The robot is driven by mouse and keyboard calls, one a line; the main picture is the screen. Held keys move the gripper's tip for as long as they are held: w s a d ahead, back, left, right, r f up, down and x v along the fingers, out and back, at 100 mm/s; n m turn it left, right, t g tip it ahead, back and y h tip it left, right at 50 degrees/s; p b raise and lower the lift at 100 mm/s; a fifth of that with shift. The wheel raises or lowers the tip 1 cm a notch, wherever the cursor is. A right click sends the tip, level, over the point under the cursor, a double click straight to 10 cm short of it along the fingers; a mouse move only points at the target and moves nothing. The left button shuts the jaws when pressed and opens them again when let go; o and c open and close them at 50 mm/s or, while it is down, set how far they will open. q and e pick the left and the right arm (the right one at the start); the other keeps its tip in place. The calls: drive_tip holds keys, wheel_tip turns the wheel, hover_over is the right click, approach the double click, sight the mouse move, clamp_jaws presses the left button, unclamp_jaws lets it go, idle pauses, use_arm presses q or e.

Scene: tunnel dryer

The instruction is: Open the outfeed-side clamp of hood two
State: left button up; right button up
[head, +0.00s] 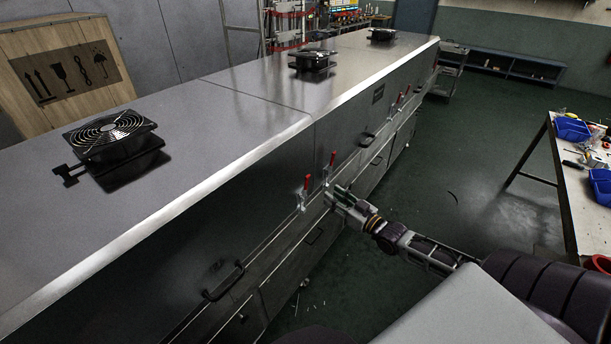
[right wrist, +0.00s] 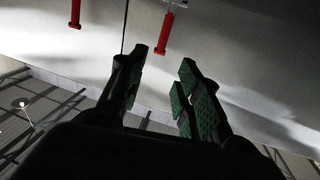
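A row of steel dryer hoods (head: 250,90) runs away from me in the head view. Two upright red-handled clamps stand close together at a seam on its side, a left one (head: 307,183) and a right one (head: 332,160). My right gripper (head: 332,196) is just below and beside this pair. In the right wrist view its fingers (right wrist: 163,72) are apart with nothing between them. Two red handles show beyond them, one (right wrist: 166,32) close ahead of the fingertips and one (right wrist: 75,12) further left. No contact is visible. My left gripper is not in view.
Another pair of red clamps (head: 402,97) stands farther along the side. Black handles (head: 223,281) stick out of the panels. Fans (head: 110,136) sit on the hood tops. A worktable (head: 567,190) with blue bins is at right, with open green floor between.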

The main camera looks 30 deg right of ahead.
sight(307, 178)
drive_tip(key=shift+s+a+r, duration=0.1)
drive_tip(key=shift+a, duration=0.05)
drive_tip(key=shift+w, duration=0.2)
drive_tip(key=shift+w, duration=0.1)
drive_tip(key=shift+w+a, duration=0.45)
drive_tip(key=shift+w, duration=1.7)
drive_tip(key=shift+w+a, duration=0.4)
drive_tip(key=shift+w, duration=1.75)
drive_tip(key=shift+w+a, duration=0.45)
drive_tip(key=shift+w, duration=1.7)
drive_tip(key=shift+c, duration=0.3)
clamp_jaws()
